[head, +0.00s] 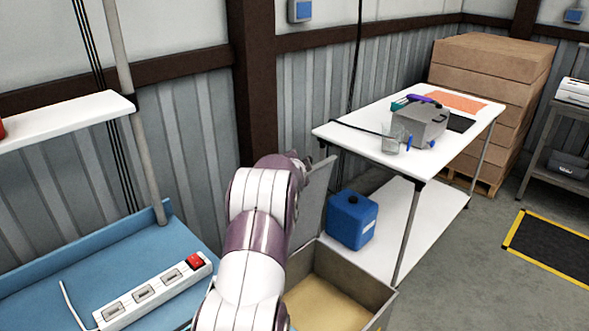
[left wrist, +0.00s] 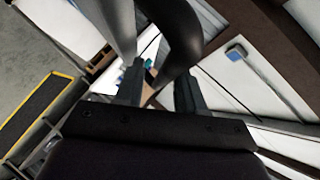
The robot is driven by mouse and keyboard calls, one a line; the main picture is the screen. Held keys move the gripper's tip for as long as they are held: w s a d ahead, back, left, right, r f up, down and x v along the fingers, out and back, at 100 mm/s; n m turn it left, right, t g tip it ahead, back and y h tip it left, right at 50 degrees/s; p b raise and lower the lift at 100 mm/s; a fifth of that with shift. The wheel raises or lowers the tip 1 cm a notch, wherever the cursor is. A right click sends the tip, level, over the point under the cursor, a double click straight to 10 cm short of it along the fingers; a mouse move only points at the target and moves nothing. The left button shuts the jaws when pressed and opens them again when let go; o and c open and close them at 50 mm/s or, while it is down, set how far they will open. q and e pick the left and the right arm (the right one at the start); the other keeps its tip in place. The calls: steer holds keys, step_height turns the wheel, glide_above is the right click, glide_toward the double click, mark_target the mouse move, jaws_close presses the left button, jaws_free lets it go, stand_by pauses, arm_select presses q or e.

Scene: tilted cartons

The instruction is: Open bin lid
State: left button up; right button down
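The bin (head: 375,297) is an open-topped grey box with a tan inside, at the lower middle of the head view. A grey panel that looks like its lid (head: 314,205) stands nearly upright at the bin's far left side. My left arm covers part of the lid and bin. My left gripper (head: 301,160) is by the lid's top edge, mostly hidden by my arm. In the left wrist view its two fingers (left wrist: 161,68) are apart. A dark curved piece shows near them; I cannot tell whether they touch it. My right gripper is in neither view.
A blue bench (head: 150,262) with a power strip (head: 155,292) is left of my arm. A blue canister (head: 352,219) stands on the lower shelf of a white table (head: 345,133) behind the bin. Stacked cartons (head: 490,90) are farther back.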

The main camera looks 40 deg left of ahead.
arm_select(q)
steer(key=v, duration=1.2)
steer(key=shift+f, duration=0.1)
